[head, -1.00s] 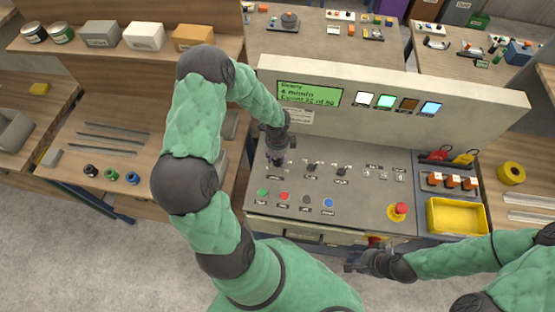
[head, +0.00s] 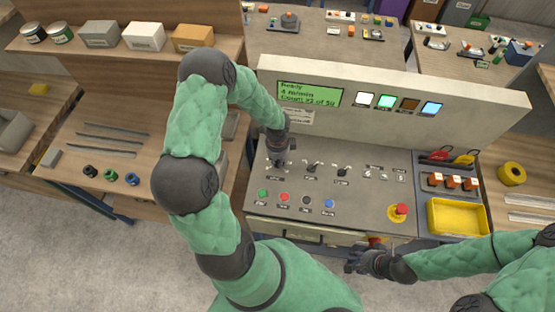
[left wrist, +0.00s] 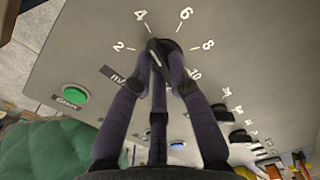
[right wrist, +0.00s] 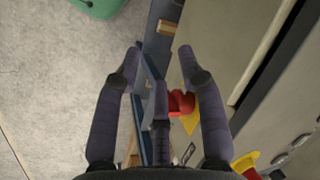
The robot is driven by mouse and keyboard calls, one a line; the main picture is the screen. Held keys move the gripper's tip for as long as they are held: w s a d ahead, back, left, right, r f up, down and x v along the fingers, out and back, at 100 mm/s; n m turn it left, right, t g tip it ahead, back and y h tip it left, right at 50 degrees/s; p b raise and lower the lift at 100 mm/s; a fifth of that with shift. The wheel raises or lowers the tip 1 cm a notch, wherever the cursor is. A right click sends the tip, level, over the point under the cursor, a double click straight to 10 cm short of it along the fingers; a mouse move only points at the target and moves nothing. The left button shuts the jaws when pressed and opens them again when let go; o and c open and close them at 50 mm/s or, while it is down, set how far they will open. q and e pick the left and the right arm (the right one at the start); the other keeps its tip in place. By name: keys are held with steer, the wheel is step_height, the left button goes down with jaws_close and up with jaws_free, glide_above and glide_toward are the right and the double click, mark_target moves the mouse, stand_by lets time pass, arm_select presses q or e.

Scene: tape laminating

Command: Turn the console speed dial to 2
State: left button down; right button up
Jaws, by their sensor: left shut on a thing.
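The speed dial (left wrist: 158,50) is a dark knob on the grey console, ringed by the numbers 2, 4, 6, 8 and 10. My left gripper (left wrist: 163,68) is shut on it from above, and the fingers cover part of the knob. Its visible tip points near the 4. In the head view my left gripper (head: 280,158) is at the panel's left side and hides the dial. The console screen (head: 309,95) reads "Ready" and what looks like 4 m/min. My right gripper (head: 352,264) is open and empty in front of the console; its spread fingers show in the right wrist view (right wrist: 160,60).
More dark knobs (head: 343,169) sit right of the dial. Coloured buttons (head: 284,197) line the panel's front, and a red emergency stop (head: 400,210) is at its right. A yellow tray (head: 457,216) lies further right. The raised screen panel stands behind the dial.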

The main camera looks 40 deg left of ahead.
arm_select(q)
steer(key=n+b, duration=0.4)
steer(key=n, duration=0.1)
steer(key=shift+d+f, duration=0.1)
steer(key=shift+f, duration=0.05)
steer(key=shift+w+n+b, duration=0.1)
steer(key=shift+n+b, duration=1.45)
steer(key=shift+n, duration=0.65)
steer(key=c, duration=1.2)
jaws_free()
steer(key=shift+r, duration=0.2)
step_height(320, 180, up, 12)
steer(key=shift+f, duration=0.1)
